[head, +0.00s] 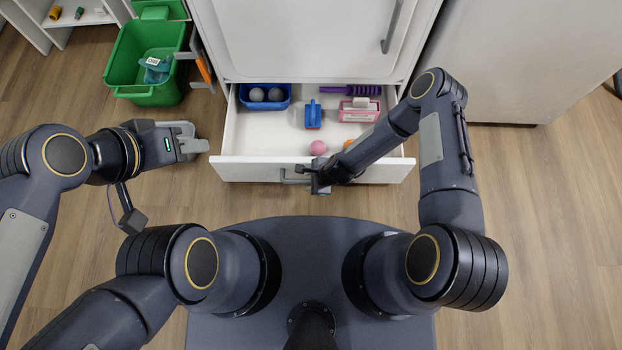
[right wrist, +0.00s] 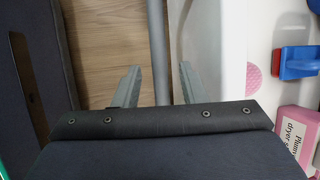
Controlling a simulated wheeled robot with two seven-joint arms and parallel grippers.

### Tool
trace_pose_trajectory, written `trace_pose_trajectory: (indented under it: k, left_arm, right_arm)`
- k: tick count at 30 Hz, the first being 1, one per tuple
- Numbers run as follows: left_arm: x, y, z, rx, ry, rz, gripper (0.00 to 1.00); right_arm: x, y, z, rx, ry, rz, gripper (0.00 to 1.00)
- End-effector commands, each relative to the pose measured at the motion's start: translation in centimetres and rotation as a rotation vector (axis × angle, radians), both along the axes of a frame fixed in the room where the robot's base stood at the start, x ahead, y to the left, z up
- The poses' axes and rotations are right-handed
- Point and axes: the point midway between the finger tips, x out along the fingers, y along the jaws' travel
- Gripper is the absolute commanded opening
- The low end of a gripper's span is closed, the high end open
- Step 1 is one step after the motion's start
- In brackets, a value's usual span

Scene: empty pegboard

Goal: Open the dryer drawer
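The dryer drawer (head: 265,168) under the white dryer (head: 305,40) is pulled out, with its inside showing in the head view. Its grey handle (head: 290,180) is on the front face, and the bar also shows in the right wrist view (right wrist: 157,50). My right gripper (head: 305,178) is at the handle. In the right wrist view its two fingers (right wrist: 157,85) are apart, one on each side of the bar, with gaps visible. My left gripper (head: 195,143) is left of the drawer, clear of it; its finger opening is unclear.
The drawer holds a blue bin (head: 265,96) with grey balls, a blue-and-red item (head: 313,115), a pink box (head: 358,112), a purple brush (head: 350,90) and a pink ball (head: 318,147). A green bin (head: 150,60) stands at the left. Floor is clear on the right.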

Motion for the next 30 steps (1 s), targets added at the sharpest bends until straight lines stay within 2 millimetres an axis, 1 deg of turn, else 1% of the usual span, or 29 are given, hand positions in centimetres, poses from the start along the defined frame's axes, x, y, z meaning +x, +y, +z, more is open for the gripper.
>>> trace_pose_trajectory:
  k: [2,5,12,16,21,30]
  left_arm:
    - [0.0,0.0,0.1,0.000,0.000,0.000,0.36]
    - [0.0,0.0,0.6,0.000,0.000,0.000,0.36]
    - [0.0,0.0,2.2,0.000,0.000,0.000,0.36]
    - [0.0,0.0,2.6,0.000,0.000,0.000,0.36]
    - [0.0,0.0,2.8,0.000,0.000,0.000,0.36]
    - [0.0,0.0,2.7,0.000,0.000,0.000,0.36]
  right_arm:
    - [0.0,-0.1,0.2,0.000,-0.001,0.000,0.38]
    - [-0.1,-0.4,1.2,0.000,-0.001,-0.001,0.38]
    - [-0.9,-2.0,5.0,0.000,0.000,-0.001,0.38]
    - [-1.2,-2.7,6.4,0.000,-0.001,-0.001,0.38]
    - [-1.4,-3.0,7.1,-0.001,-0.001,-0.001,0.38]
    - [-1.4,-3.0,7.1,0.000,0.000,0.000,0.38]
